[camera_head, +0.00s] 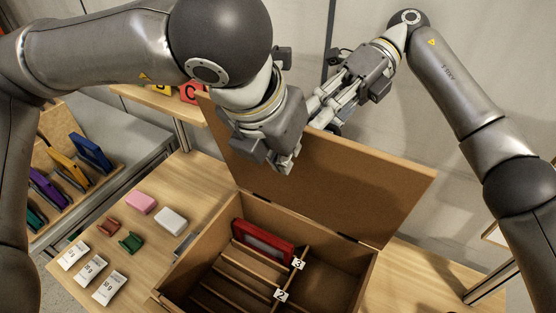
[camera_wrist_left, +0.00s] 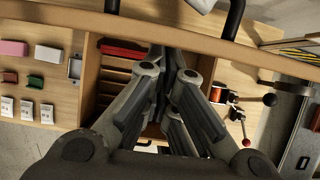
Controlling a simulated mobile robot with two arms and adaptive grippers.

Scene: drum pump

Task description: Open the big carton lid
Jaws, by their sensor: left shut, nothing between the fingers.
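The big brown carton (camera_head: 368,285) stands on the wooden table, with its lid (camera_head: 350,180) raised and leaning back behind it. Inside are slanted dividers, compartments tagged 2 and 3, and a red framed item (camera_head: 262,243) in the back left slot. My left gripper (camera_head: 284,168) is shut and empty in front of the lid, above the carton. In the left wrist view, its fingers (camera_wrist_left: 170,62) are together over the carton's inside. My right gripper (camera_head: 316,112) is at the lid's top edge; its fingers are partly hidden, and I cannot tell whether it touches the lid.
Left of the carton lie a pink block (camera_head: 140,203), a white block (camera_head: 171,221), small red and green pieces and white packets (camera_head: 109,288). A rack of coloured folders (camera_head: 70,170) stands at far left. Levers with round knobs (camera_wrist_left: 245,142) show in the wrist view.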

